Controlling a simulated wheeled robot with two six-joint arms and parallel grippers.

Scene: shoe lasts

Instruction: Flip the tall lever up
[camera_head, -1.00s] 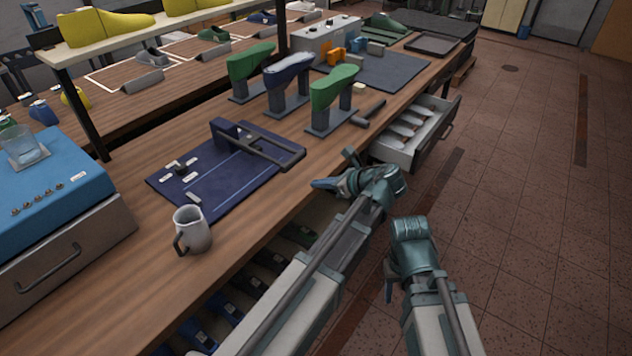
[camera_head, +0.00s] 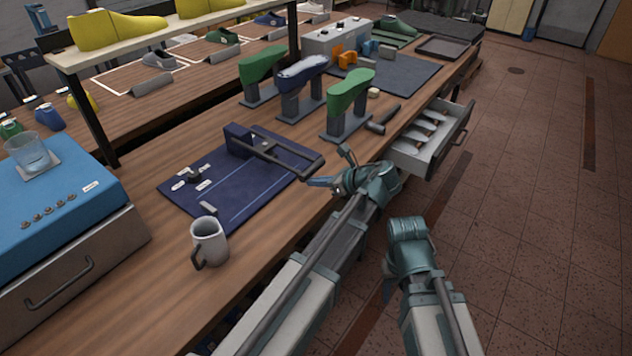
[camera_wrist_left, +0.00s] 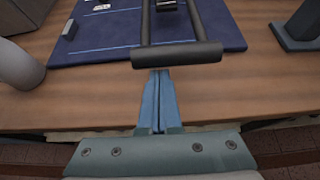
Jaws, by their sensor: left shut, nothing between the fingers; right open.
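The tall lever (camera_head: 272,154) is a dark two-armed frame hinged at a block on the blue board (camera_head: 228,196). It lies low, leaning toward the front edge of the bench, with its crossbar handle at the free end. In the left wrist view the crossbar (camera_wrist_left: 177,54) spans just beyond my fingertips. My left gripper (camera_head: 312,182) is shut and empty, with its blue fingers also showing in the wrist view (camera_wrist_left: 160,78). Its tips are at or just under the bar; contact cannot be told. My right gripper (camera_head: 389,288) is open and hangs low in front of the bench.
A grey mug (camera_head: 209,241) stands left of the board, near the front edge. Shoe lasts on stands (camera_head: 348,100) and a dark hammer-like tool (camera_head: 383,118) are behind and right. An open drawer (camera_head: 433,140) juts out to the right of my left arm.

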